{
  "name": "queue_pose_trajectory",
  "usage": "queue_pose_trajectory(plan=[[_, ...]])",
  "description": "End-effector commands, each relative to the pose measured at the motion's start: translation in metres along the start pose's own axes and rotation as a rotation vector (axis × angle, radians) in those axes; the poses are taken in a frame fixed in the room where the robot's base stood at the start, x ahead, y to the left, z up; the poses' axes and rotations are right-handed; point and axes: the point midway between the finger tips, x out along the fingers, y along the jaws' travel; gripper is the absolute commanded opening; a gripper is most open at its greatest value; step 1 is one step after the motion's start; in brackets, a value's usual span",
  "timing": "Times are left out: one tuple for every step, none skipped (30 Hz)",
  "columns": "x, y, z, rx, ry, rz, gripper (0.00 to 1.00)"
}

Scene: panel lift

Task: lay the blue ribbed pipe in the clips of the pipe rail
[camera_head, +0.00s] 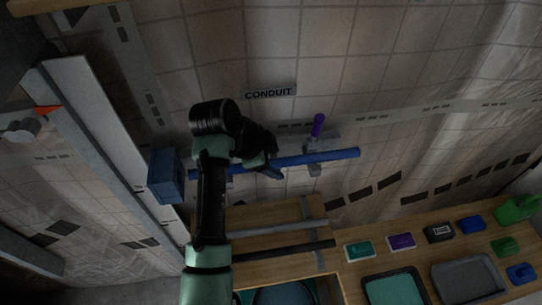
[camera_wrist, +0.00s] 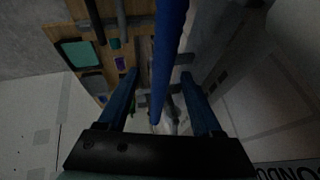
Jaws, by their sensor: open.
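The blue ribbed pipe (camera_head: 335,156) lies nearly level along the wall under the CONDUIT sign (camera_head: 270,92). Grey parts of the pipe rail (camera_head: 325,141) show behind it, with a grey clip (camera_head: 314,170) at the pipe. I cannot tell how deep the pipe sits in the clips. My gripper (camera_head: 271,168) is at the pipe's middle; my arm hides part of the pipe and rail. In the wrist view the pipe (camera_wrist: 168,50) runs between the spread fingers of my gripper (camera_wrist: 158,95), with gaps on both sides.
A blue box (camera_head: 165,176) is at the pipe's left end. A purple piece (camera_head: 318,125) stands above the rail. Below are a grey bar (camera_head: 285,226) and a dark bar (camera_head: 290,251) on a wooden shelf. Trays and small coloured blocks fill the bench (camera_head: 350,278) at right.

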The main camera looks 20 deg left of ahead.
Motion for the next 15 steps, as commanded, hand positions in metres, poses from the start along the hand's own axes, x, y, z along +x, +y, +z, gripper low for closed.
queue_pose_trajectory(plan=[[-0.002, 0.000, 0.000, 0.000, 0.000, -0.002, 0.67], [-0.004, -0.001, 0.001, 0.000, 0.000, -0.002, 0.67], [-0.007, -0.001, 0.001, 0.000, 0.001, -0.004, 0.67], [-0.011, -0.001, 0.001, 0.000, 0.001, -0.005, 0.67], [-0.015, -0.001, 0.001, 0.001, 0.001, -0.005, 0.67], [-0.021, -0.001, 0.001, 0.002, 0.001, -0.006, 0.67], [-0.027, 0.000, 0.002, 0.002, 0.001, -0.008, 0.67], [-0.034, -0.001, 0.002, 0.002, 0.002, -0.008, 0.67], [-0.043, -0.001, 0.002, 0.002, 0.001, -0.010, 0.67], [-0.050, -0.001, 0.002, 0.003, 0.000, -0.010, 0.67], [-0.057, -0.001, 0.002, 0.003, 0.000, -0.009, 0.67], [-0.067, -0.001, 0.002, 0.002, 0.001, -0.010, 0.67], [-0.074, -0.001, 0.002, 0.001, 0.000, -0.009, 0.67], [-0.083, -0.001, 0.002, 0.002, -0.001, -0.009, 0.67], [-0.094, -0.002, 0.001, 0.001, 0.000, -0.008, 0.67]])
